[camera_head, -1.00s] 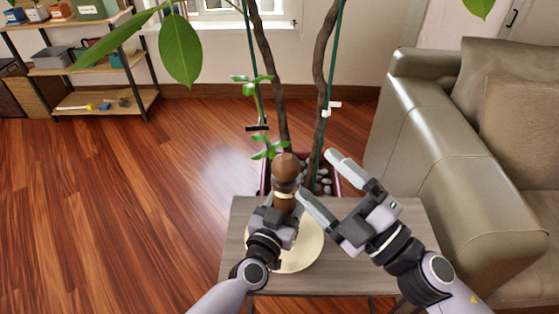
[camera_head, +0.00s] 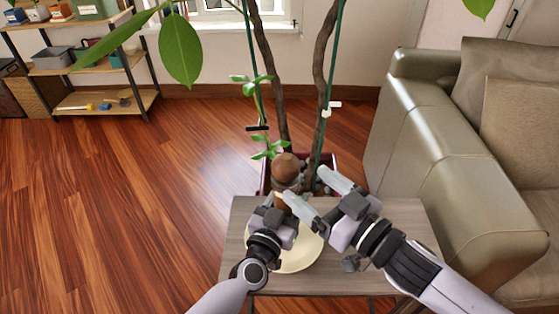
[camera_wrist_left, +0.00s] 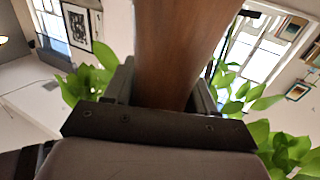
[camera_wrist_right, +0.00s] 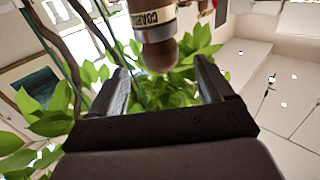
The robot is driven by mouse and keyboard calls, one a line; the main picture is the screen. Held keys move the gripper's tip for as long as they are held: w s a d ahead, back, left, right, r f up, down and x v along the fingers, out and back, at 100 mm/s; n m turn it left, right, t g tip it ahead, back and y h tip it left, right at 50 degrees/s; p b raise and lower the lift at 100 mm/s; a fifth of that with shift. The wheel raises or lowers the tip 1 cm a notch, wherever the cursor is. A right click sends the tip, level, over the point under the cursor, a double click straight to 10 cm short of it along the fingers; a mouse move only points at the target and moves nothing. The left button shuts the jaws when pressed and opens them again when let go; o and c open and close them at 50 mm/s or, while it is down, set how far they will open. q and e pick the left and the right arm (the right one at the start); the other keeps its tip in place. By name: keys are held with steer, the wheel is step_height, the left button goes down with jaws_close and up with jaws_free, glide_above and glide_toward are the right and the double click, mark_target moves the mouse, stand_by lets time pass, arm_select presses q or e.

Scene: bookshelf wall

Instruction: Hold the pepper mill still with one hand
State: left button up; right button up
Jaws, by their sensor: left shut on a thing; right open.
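The brown wooden pepper mill (camera_head: 286,166) stands upright over a cream round plate (camera_head: 301,256) on the small grey-brown table (camera_head: 400,262). My left gripper (camera_head: 281,200) is shut on the mill's body, whose wood shows between its fingers in the left wrist view (camera_wrist_left: 175,50). My right gripper (camera_head: 318,190) is open, just right of the mill. In the right wrist view the mill's rounded brown knob (camera_wrist_right: 160,53) and pale lettered band (camera_wrist_right: 153,19) show ahead, between and beyond the open fingers. The mill's base is hidden by my left gripper.
A potted plant with twin trunks (camera_head: 322,85) stands right behind the table, its leaves near the mill. A grey-green sofa (camera_head: 430,165) is close on the right. Open wooden floor (camera_head: 130,200) lies to the left, with a shelf (camera_head: 105,100) at the back left.

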mark_target(279, 163)
steer(key=x, duration=0.9)
steer(key=shift+a, duration=0.1)
steer(key=c, duration=1)
